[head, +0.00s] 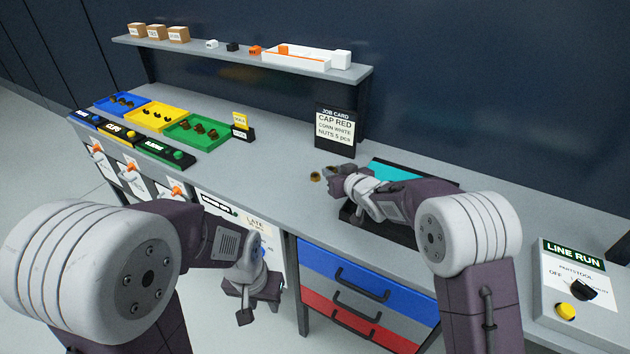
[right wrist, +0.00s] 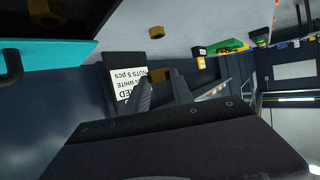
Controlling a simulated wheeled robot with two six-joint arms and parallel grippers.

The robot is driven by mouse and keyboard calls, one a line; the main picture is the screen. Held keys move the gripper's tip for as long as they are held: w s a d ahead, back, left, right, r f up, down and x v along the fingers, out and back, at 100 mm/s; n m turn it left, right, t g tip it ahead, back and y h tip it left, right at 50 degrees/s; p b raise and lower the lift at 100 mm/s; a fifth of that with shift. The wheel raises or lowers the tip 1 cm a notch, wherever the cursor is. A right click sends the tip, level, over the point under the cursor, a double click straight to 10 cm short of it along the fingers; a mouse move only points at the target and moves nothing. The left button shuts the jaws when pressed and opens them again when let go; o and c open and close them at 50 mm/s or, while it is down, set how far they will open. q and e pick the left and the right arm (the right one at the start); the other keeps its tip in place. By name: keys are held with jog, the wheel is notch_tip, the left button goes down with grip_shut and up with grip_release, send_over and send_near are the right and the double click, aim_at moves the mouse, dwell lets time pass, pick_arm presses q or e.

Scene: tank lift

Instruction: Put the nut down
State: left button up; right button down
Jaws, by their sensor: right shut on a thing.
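My right gripper (head: 333,172) is above the bench, just left of the turquoise-topped tray (head: 398,172). In the right wrist view its fingers (right wrist: 163,88) are shut on a brass-coloured nut (right wrist: 160,76). Another brass nut (head: 315,177) lies on the bench beside the gripper, apart from it. That loose nut also shows in the right wrist view (right wrist: 156,32). My left gripper (head: 256,300) hangs low in front of the bench, its fingers apart and empty.
The job card (head: 336,130) stands behind the right gripper, reading cap red and nuts 5 pcs. Blue, yellow and green (head: 200,130) parts trays sit at the left. A shelf (head: 240,60) runs above. A line-run switch box (head: 580,290) is at right. The bench middle is clear.

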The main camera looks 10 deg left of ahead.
jog(key=shift+w+d+r, duration=0.15)
jog(key=shift+d+r, duration=0.25)
jog(key=shift+d, duration=0.2)
jog(key=a+f, duration=0.1)
jog(key=a, duration=0.1)
jog(key=s+a+f+b, duration=0.1)
jog(key=a+f, duration=0.1)
jog(key=a, duration=0.1)
jog(key=shift+s+a+f, duration=0.15)
jog(key=shift+a+f, duration=0.2)
send_over(299, 205)
jog(key=f, duration=0.3)
jog(key=shift+d, duration=0.35)
jog(key=f, duration=0.3)
jog(key=shift+s+a+f, duration=0.1)
jog(key=shift+a+f, duration=0.2)
jog(key=shift+a, duration=0.1)
jog(key=shift+f, duration=0.3)
